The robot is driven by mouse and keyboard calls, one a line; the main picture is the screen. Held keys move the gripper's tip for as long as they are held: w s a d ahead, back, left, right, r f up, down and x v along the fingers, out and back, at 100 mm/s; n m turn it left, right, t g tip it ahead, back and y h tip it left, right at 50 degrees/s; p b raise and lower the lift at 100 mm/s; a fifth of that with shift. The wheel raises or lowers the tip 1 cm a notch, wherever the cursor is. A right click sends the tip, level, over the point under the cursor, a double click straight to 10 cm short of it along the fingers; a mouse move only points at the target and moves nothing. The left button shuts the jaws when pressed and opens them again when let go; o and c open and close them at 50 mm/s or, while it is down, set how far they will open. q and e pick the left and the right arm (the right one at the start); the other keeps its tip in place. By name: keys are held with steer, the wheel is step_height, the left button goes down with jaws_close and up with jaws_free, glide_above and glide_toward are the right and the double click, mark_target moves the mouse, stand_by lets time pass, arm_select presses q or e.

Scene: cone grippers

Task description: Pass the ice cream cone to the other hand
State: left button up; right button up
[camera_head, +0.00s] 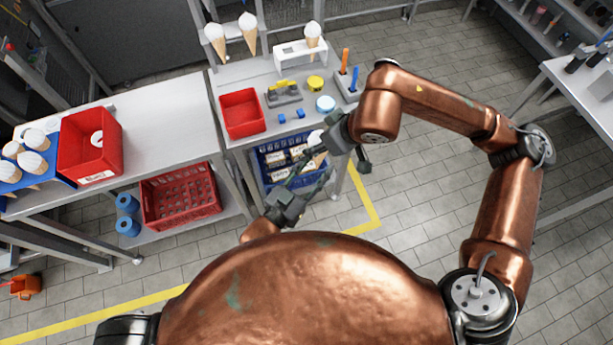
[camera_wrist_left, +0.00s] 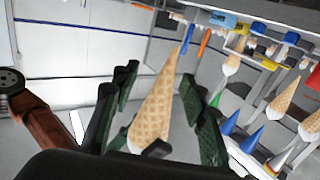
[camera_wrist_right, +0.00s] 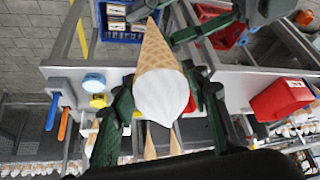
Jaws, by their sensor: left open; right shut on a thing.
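The ice cream cone, a tan waffle cone with a white top, shows large in the right wrist view (camera_wrist_right: 158,75). My right gripper (camera_wrist_right: 165,108) is shut on it around the white top, and the waffle tip points away from that wrist. In the head view the right gripper (camera_head: 338,140) partly hides the cone (camera_head: 315,138). My left gripper (camera_head: 318,172) is open just below it there. In the left wrist view the cone (camera_wrist_left: 158,108) appears between the open fingers of the left gripper (camera_wrist_left: 165,105). I cannot tell whether they touch it.
A table bears a red bin (camera_head: 242,112), a white cone stand (camera_head: 290,57) and small coloured items. A blue crate (camera_head: 265,165) sits below, behind the grippers. At left are a red box (camera_head: 88,145), a blue tray (camera_head: 62,181) with several cones, and a red crate (camera_head: 180,197). Floor at right is clear.

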arm_select(q)
steer(key=shift+x, duration=1.05)
steer(key=shift+c, duration=0.5)
steer(key=c, duration=0.8)
steer(key=shift+c, duration=0.4)
arm_select(e)
steer(key=o, duration=0.9)
steer(key=shift+o, duration=0.2)
steer(key=shift+r, duration=0.1)
